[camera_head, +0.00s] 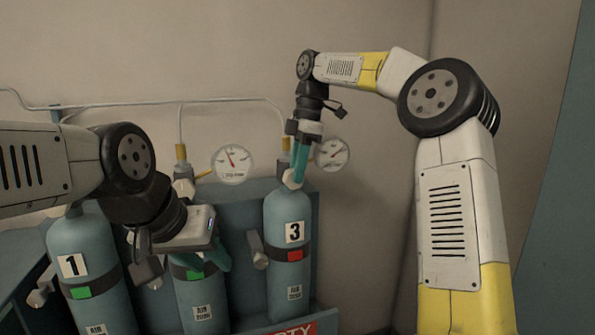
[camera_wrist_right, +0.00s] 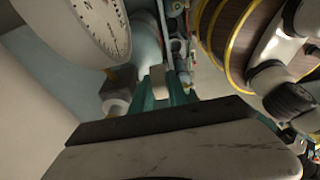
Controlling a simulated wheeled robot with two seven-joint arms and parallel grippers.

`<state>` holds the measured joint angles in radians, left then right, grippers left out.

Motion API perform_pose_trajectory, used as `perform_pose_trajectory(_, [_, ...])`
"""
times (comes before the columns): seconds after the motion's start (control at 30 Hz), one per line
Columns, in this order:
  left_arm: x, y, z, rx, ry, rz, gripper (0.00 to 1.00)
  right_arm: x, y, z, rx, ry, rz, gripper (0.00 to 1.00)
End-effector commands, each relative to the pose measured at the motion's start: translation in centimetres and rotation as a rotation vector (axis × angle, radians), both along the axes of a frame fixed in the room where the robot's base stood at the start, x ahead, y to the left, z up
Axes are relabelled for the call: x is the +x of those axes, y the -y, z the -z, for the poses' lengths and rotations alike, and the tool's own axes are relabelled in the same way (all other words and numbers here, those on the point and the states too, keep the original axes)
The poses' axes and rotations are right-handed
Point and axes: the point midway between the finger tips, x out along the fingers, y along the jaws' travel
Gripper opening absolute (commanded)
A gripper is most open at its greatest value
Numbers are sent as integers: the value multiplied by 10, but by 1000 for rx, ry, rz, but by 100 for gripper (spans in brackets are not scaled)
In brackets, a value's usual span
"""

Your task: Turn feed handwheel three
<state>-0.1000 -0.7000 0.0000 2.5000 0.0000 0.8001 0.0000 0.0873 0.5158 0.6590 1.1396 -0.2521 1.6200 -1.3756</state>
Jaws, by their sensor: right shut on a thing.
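Cylinder three (camera_head: 288,215) is a blue-grey bottle with a "3" label and a red tag, upright at the right end of the rack.
Cylinder one (camera_head: 82,250) stands at the left with a green tag. A round gauge (camera_head: 333,154) is close beside my right gripper, and another gauge (camera_head: 232,164) is further left. Thin pipes (camera_head: 150,104) run along the wall. A red sign (camera_head: 295,330) is at the front.

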Motion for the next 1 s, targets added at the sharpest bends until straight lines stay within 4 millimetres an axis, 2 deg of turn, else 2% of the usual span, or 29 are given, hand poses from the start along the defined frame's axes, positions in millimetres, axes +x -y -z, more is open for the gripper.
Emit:
perform_pose_trajectory(0.5, [0,0,0,0,0,0,36,-3,-9,-2,-328,110,-2,0])
perform_pose_trajectory(1.0, [0,0,0,0,0,0,36,-3,-10,-2,-406,135,0,0])
